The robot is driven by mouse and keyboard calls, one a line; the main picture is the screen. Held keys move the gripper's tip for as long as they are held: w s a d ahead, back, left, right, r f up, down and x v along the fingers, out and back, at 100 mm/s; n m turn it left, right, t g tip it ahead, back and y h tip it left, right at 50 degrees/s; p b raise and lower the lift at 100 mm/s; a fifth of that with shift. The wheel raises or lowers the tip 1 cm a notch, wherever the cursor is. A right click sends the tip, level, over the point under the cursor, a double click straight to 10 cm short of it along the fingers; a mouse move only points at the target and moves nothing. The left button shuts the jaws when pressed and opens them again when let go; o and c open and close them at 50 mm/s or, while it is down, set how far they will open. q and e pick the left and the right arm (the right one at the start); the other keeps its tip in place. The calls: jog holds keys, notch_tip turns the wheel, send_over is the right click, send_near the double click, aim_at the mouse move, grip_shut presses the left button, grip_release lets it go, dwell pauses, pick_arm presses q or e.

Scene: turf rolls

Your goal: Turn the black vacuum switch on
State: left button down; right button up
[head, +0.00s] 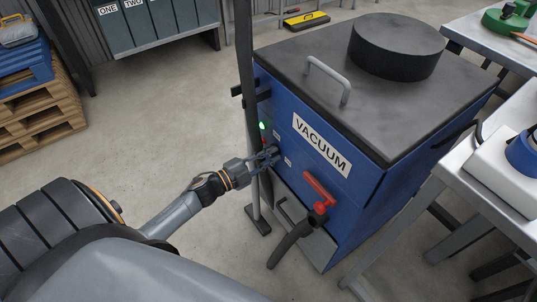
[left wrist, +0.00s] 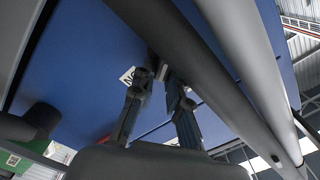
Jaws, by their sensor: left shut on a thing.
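The blue vacuum unit (head: 290,120) stands in the middle of the head view with a white VACUUM label (head: 321,144) on its front. My left gripper (head: 270,154) is at the left part of that front, below a lit green lamp (head: 263,126). It is shut on the black switch, which its fingers mostly hide. In the left wrist view, my left gripper (left wrist: 158,82) has its fingertips close around a small dark part on the blue panel. A small white label (left wrist: 128,76) sits beside the left finger; its lettering is partly hidden. My right gripper is not in view.
A dark upright post (head: 247,100) stands close to my left gripper. A red lever (head: 319,188) and dark pipe (head: 290,240) stick out at lower right of it. A table (head: 450,175) is on the right.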

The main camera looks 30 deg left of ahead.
pick_arm(q)
jog(key=m, duration=0.1)
jog(key=f+m+b, duration=0.1)
jog(key=m, duration=0.1)
jog(key=shift+d+m, duration=0.15)
jog(key=shift+m, duration=0.15)
jog(key=shift+s+f+m+b, duration=0.15)
jog(key=shift+m+b, duration=0.3)
jog(key=shift+m, duration=0.75)
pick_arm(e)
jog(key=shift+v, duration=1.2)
pick_arm(q)
jog(key=shift+f+m, duration=0.1)
jog(key=shift+m, duration=0.2)
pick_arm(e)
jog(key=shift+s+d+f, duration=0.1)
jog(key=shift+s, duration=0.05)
pick_arm(q)
jog(key=c, duration=1.3)
grip_release()
jog(key=v, duration=1.2)
jog(key=shift+d, duration=0.1)
